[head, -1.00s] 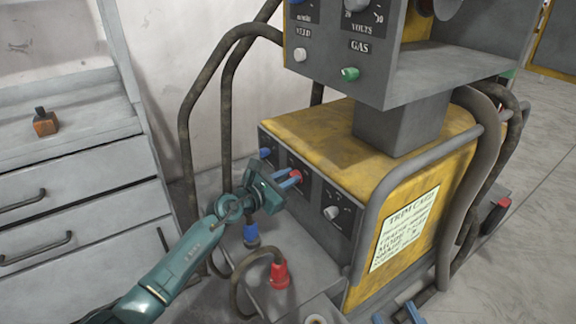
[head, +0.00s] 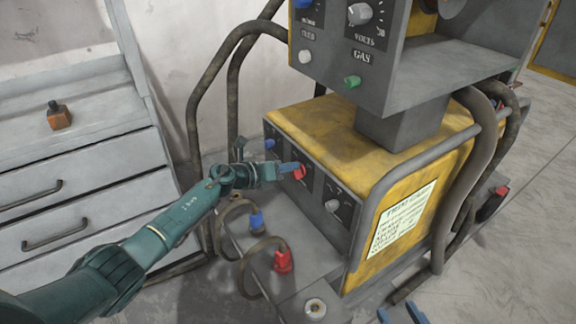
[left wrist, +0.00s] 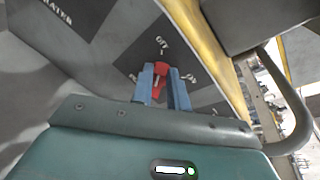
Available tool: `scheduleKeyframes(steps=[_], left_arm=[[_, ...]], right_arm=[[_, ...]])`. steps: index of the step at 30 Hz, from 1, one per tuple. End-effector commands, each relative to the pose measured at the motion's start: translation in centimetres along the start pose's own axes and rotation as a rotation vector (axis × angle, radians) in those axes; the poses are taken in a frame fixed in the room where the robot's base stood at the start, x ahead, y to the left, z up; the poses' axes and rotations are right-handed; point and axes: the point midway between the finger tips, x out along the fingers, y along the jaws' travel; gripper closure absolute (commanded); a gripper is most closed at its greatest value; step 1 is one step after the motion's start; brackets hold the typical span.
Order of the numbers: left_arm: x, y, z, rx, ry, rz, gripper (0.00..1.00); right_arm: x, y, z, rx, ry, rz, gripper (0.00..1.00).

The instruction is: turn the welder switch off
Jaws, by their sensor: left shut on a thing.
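The welder (head: 345,135) is a yellow box with a dark grey front panel. Its red switch (head: 301,172) is on that panel, between a blue knob (head: 269,144) and a white-grey knob (head: 332,205). My left gripper (head: 296,170) reaches in from the left with its blue fingers shut on the red switch. In the left wrist view the red switch (left wrist: 160,76) sits between the two fingers, pointing roughly up towards a small label. Further labels beside it are partly hidden or too blurred to read surely. My right gripper (head: 400,314) shows only its two blue fingertips, apart, at the bottom edge.
A control box with a green knob (head: 352,82) overhangs the welder. Blue (head: 257,222) and red (head: 283,260) cable plugs sit below the panel. A grey drawer cabinet (head: 80,190) with a small orange bottle (head: 59,116) stands left. Thick hoses loop behind.

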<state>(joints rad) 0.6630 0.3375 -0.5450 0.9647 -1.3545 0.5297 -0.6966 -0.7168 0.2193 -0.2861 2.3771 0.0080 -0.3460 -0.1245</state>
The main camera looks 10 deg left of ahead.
Motion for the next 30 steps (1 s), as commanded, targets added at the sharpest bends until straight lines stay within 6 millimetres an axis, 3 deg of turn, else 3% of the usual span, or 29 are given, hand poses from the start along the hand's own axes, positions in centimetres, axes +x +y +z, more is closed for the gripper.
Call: scheduleKeyframes(steps=[10,28,29,30], left_arm=[[0.03,0.45,0.01,-0.159,0.034,-0.029,1.00],[0.06,0.50,-0.08,-0.197,0.042,-0.037,1.00],[0.06,0.50,-0.08,-0.197,0.042,-0.037,0.82],[0.06,0.50,-0.08,-0.197,0.042,-0.037,0.79]], right_arm=[[0.01,0.03,0.02,-0.001,0.000,0.001,0.64],[0.01,0.04,-0.09,-0.002,0.006,0.002,0.64],[0.02,0.04,-0.09,-0.002,0.006,0.002,0.64],[0.02,0.03,-0.08,-0.002,0.006,0.001,0.64]])
